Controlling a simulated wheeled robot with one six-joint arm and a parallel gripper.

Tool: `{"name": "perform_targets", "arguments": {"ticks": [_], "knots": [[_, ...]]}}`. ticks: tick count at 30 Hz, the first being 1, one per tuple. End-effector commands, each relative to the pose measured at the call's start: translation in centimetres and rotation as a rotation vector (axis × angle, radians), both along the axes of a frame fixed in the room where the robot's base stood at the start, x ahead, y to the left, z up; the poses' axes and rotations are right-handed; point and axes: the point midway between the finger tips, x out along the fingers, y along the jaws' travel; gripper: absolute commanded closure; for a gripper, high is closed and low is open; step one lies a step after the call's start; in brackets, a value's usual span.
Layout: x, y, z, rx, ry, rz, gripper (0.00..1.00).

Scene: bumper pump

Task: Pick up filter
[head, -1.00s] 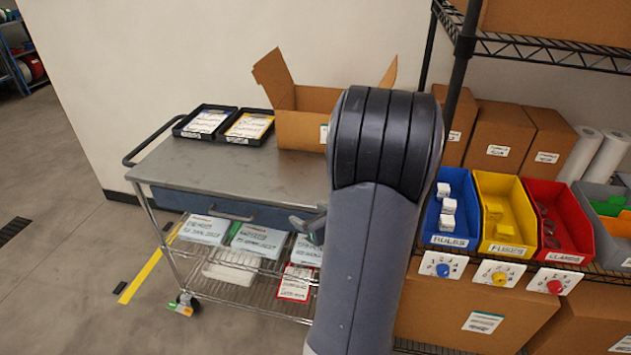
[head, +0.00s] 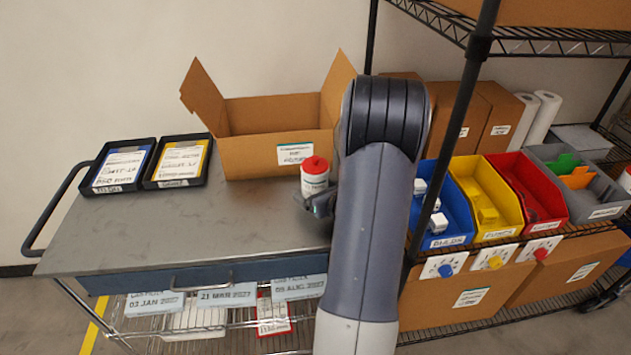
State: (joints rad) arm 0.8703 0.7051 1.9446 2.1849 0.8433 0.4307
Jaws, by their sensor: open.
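A white cylinder with a red top (head: 315,174) stands upright on the grey cart top, just in front of the open cardboard box; it looks like the filter, though its label is too small to read. My gripper (head: 321,204) is low over the cart top, in front of the cylinder's base in the picture. It is open, and I see nothing held in it. My arm hides part of the gripper, and I cannot tell whether a finger touches the cylinder.
The open cardboard box (head: 262,150) stands behind the cylinder on the cart (head: 200,230). Two black trays with labelled cards (head: 120,168) lie at the cart's left. Blue, yellow and red bins (head: 485,205) sit on the wire shelf at right. The cart's middle is clear.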

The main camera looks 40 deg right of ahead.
Motion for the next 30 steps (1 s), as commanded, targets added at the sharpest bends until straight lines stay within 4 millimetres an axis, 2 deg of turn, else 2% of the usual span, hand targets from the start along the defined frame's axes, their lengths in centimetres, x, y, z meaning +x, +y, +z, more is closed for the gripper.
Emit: {"name": "perform_targets", "arguments": {"ticks": [3,11,30], "knots": [[0.7,-0.04,-0.31,0.001,0.001,0.001,0.11],[0.79,-0.1,-0.35,0.0,0.0,0.0,0.13],[0.77,-0.08,-0.33,0.0,0.0,0.0,0.65]]}}
